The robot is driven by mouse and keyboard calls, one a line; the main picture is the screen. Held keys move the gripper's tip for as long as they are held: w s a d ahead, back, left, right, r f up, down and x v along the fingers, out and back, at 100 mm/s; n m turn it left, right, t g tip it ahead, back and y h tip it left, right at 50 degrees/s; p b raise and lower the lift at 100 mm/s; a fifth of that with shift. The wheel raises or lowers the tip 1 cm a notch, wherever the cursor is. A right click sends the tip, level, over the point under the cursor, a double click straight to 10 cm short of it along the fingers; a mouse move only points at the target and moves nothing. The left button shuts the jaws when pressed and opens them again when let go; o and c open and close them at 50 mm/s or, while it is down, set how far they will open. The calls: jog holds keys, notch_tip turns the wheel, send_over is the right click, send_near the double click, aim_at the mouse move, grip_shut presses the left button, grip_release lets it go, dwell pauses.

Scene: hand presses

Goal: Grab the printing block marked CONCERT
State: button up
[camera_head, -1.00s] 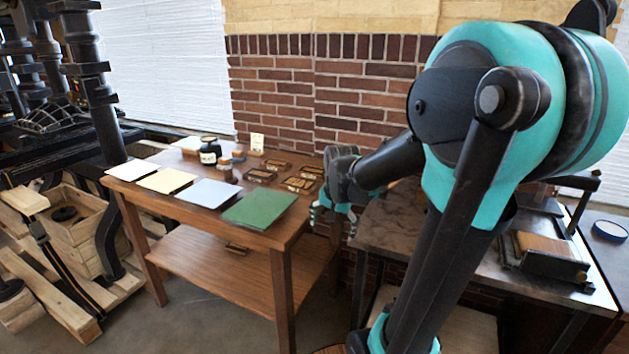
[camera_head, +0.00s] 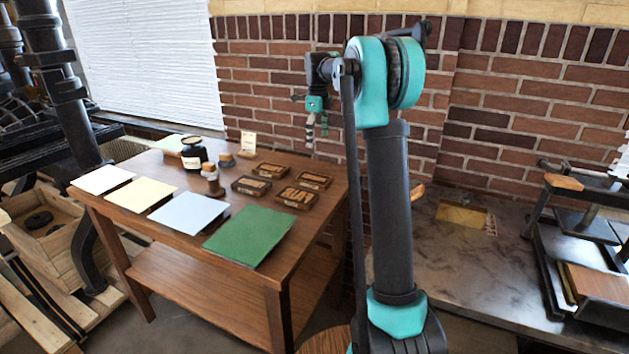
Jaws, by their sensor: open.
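Several dark printing blocks with tan faces lie flat on the wooden table: one at the back (camera_head: 269,171), one at the right (camera_head: 313,180), one at the left (camera_head: 251,185) and one at the front (camera_head: 295,198). Their lettering is too small to read, so I cannot tell which is marked CONCERT. My gripper (camera_head: 316,134) is open and empty. It points down and hangs in the air above the table's back right side, in front of the brick wall.
Coloured sheets, including a green one (camera_head: 250,235), lie along the front of the wooden table (camera_head: 262,270). A dark ink jar (camera_head: 193,154), a stamp (camera_head: 212,180) and a small card (camera_head: 248,142) stand behind. A marble-topped table (camera_head: 440,265) with a press (camera_head: 585,250) is at right.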

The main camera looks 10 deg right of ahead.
send_over(314, 177)
jog(key=d, duration=0.1)
jog(key=f, duration=0.9)
jog(key=shift+s+f, duration=0.3)
jog(key=shift+f, duration=0.05)
jog(key=shift+w+a+f, duration=0.1)
jog(key=shift+a+f, duration=0.1)
jog(key=shift+f, duration=0.7)
jog(key=shift+a+f, duration=0.2)
jog(key=shift+f, duration=0.7)
jog(key=shift+w+a+f, duration=0.1)
jog(key=shift+a+f, duration=0.1)
jog(key=shift+f, duration=0.7)
jog(key=c, duration=1.5)
jog(key=shift+c, duration=0.2)
